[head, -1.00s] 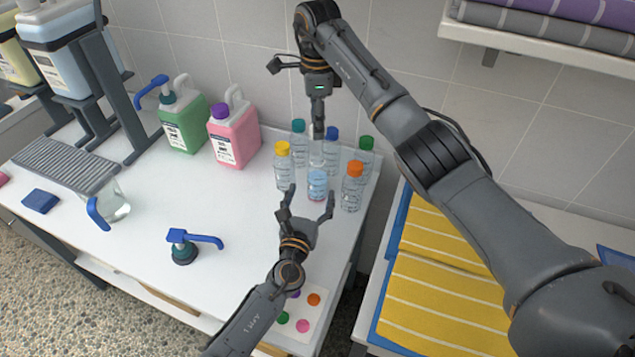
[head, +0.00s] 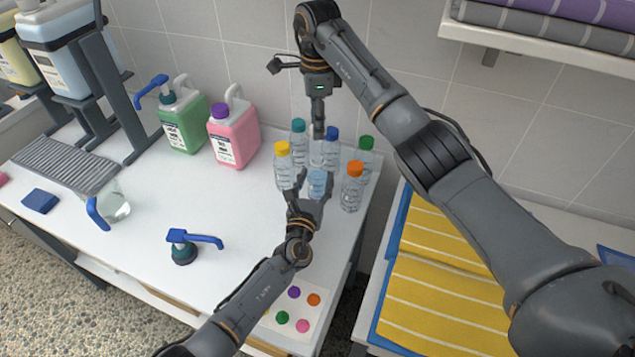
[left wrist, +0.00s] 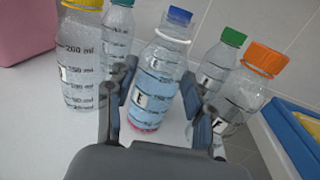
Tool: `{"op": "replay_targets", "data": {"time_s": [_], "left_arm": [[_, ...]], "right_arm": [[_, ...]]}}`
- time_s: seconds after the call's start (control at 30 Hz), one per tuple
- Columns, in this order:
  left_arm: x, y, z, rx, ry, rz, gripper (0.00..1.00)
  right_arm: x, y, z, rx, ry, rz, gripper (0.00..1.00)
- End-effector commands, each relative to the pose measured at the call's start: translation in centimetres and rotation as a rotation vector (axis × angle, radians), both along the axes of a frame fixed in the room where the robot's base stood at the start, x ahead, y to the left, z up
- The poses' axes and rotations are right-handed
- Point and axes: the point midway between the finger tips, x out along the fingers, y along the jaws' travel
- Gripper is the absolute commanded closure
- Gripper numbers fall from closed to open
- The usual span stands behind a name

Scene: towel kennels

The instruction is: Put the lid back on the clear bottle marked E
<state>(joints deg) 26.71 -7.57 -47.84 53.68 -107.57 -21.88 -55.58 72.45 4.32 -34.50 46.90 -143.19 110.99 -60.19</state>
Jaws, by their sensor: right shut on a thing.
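The clear bottle marked E (head: 317,184) stands upright among other bottles near the counter's right end, with pale blue liquid inside. In the left wrist view, bottle E (left wrist: 155,85) shows its label, and its neck overlaps a blue cap that seems to belong to the bottle behind. My left gripper (head: 316,184) is open, its fingers on either side of bottle E; a grip is not evident. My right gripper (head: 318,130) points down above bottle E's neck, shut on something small. The lid itself is too small or hidden to make out.
Bottles with yellow (head: 283,149), teal (head: 298,125), blue (head: 332,133), green (head: 366,142) and orange (head: 355,168) caps stand closely around bottle E. Green (head: 185,130) and pink (head: 233,140) jugs stand to the left. A blue pump head (head: 183,245) lies on the front counter.

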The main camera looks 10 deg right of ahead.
Motion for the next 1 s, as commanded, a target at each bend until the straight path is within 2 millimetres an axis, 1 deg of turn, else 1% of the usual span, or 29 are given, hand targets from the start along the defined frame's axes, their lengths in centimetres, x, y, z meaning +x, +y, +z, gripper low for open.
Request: {"op": "replay_targets", "data": {"time_s": [0.03,0.07,0.1,0.2,0.27,0.33,0.6,0.67,0.77,1.0], "left_arm": [[0.0,0.0,0.0,0.000,0.000,0.000,0.68],[0.0,0.0,0.0,0.000,0.001,0.000,0.74],[0.0,0.0,0.0,0.000,0.001,0.000,0.82],[0.0,0.0,0.0,0.000,0.001,0.000,1.00],[0.0,0.0,0.0,0.000,0.001,0.000,1.00],[0.0,0.0,-0.1,0.000,0.001,0.000,1.00],[0.0,0.0,0.0,0.000,0.001,0.000,1.00],[0.0,0.0,0.0,0.000,0.001,0.000,1.00],[0.0,0.0,-0.1,0.000,0.001,0.000,1.00],[0.0,0.0,-0.1,0.000,0.001,0.000,1.00]], "right_arm": [[0.0,0.0,0.0,0.000,0.000,0.000,0.76],[0.0,0.0,0.0,0.000,0.000,0.000,0.76],[0.0,0.0,0.0,0.000,0.000,0.000,0.76],[0.0,0.0,0.0,0.000,0.000,0.000,0.76],[0.0,0.0,0.0,0.000,0.000,0.000,0.76],[0.0,0.0,-0.5,-0.001,0.002,0.000,0.76],[0.0,0.0,-4.3,0.001,0.002,-0.001,0.76],[0.0,0.0,-4.8,0.002,0.003,-0.001,0.76],[0.1,0.0,-5.1,0.003,0.001,-0.001,0.76],[0.1,0.0,-5.1,0.004,0.001,-0.001,0.76]]}}
